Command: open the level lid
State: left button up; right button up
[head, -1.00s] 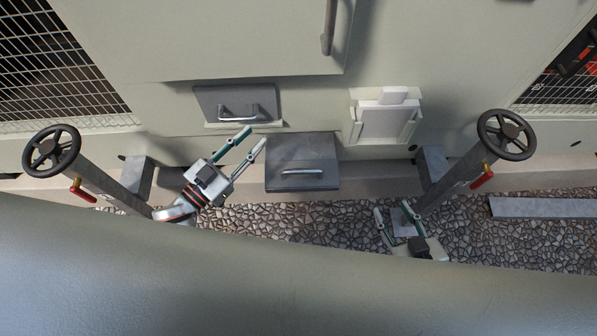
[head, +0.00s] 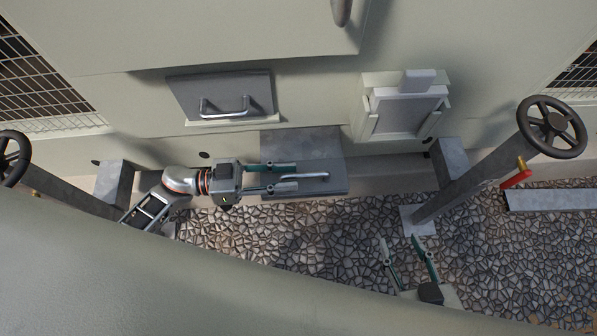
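The level lid (head: 270,142) is a dark grey flat lid on a low box at the foot of the pale wall, with a silver bar handle (head: 315,176). It looks shut. My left gripper (head: 294,178) is open and points right over the lid. Its fingers appear on either side of the handle's left end; I cannot tell whether they touch it. Part of the lid is hidden behind the fingers. My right gripper (head: 400,240) is open and empty, over the gravel at lower right.
A tilted grey flap (head: 190,95) with a handle is up left on the wall, and a white flap (head: 402,115) is up right. Posts with handwheels (head: 552,127) stand at both sides. A grey bar (head: 560,200) lies right. Gravel (head: 320,235) is clear.

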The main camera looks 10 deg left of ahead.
aim_at(304, 173)
pick_arm(q)
jog(key=shift+x, duration=1.65)
